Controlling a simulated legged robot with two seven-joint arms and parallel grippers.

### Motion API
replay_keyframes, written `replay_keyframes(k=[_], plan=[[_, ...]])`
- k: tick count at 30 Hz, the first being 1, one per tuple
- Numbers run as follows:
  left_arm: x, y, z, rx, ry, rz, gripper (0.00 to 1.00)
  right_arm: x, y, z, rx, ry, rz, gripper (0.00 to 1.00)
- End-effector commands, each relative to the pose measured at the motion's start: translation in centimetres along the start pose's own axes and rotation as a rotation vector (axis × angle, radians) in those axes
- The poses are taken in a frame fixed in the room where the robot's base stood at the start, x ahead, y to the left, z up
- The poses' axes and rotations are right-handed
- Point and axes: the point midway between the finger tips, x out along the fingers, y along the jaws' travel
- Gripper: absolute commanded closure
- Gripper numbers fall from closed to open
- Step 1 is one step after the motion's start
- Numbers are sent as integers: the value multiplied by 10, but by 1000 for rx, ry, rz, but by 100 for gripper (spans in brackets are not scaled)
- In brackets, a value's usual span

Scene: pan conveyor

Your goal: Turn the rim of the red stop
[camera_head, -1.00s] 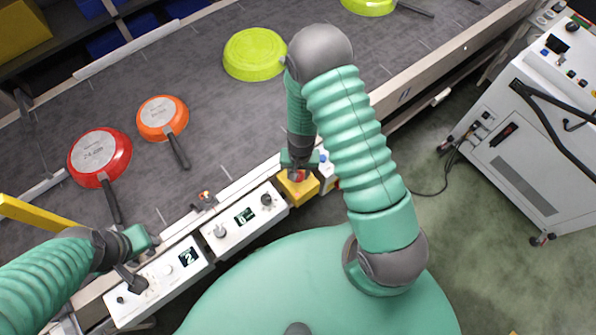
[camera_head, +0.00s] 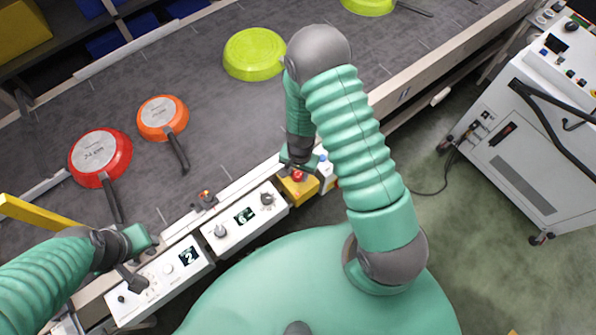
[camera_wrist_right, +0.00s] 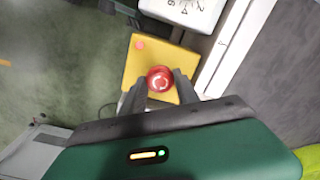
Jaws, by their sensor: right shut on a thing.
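The red stop (camera_head: 298,176) is a round red button on a yellow box (camera_head: 300,191) at the conveyor's near edge. In the right wrist view the red stop (camera_wrist_right: 160,79) shows a white mark on its face, and the yellow box (camera_wrist_right: 141,66) lies beneath it. My right gripper (camera_wrist_right: 160,84) has its two dark fingers on opposite sides of the stop's rim and is shut on it. In the head view my right gripper (camera_head: 297,166) is at the box, partly hiding the stop. My left gripper (camera_head: 130,270) hangs over the left control panel, its fingers unclear.
Two white control panels (camera_head: 222,245) with knobs and small displays line the conveyor's near edge. Red (camera_head: 118,148), orange (camera_head: 178,112) and lime (camera_head: 255,54) pans lie upside down on the grey belt (camera_head: 215,135). A white cabinet (camera_head: 535,150) stands at the right.

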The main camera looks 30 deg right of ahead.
Motion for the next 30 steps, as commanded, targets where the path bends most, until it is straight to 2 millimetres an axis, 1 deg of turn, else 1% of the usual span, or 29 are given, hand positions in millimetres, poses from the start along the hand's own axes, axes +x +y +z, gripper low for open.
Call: replay_keyframes(k=[3, 4, 8, 9, 17, 20, 23, 30], plan=[[0, 0, 0, 0, 0, 0, 64, 0, 0, 1, -2, -3, 0, 100], [0, 0, 0, 0, 0, 0, 64, 0, 0, 1, -2, -3, 0, 59], [0, 0, 0, 0, 0, 0, 64, 0, 0, 1, -2, -2, 0, 42], [0, 0, 0, 0, 0, 0, 64, 0, 0, 1, -2, -2, 0, 41], [0, 0, 0, 0, 0, 0, 64, -1, 0, 0, -2, -1, 0, 41], [-1, 0, 0, 0, 0, 0, 64, -9, -1, 0, -4, 2, -2, 41], [-2, 0, 0, 0, 0, 0, 64, -29, -2, 0, -5, 3, -3, 41], [-12, 0, -3, 0, 0, 0, 64, -101, -3, 0, -5, 3, -5, 41]])
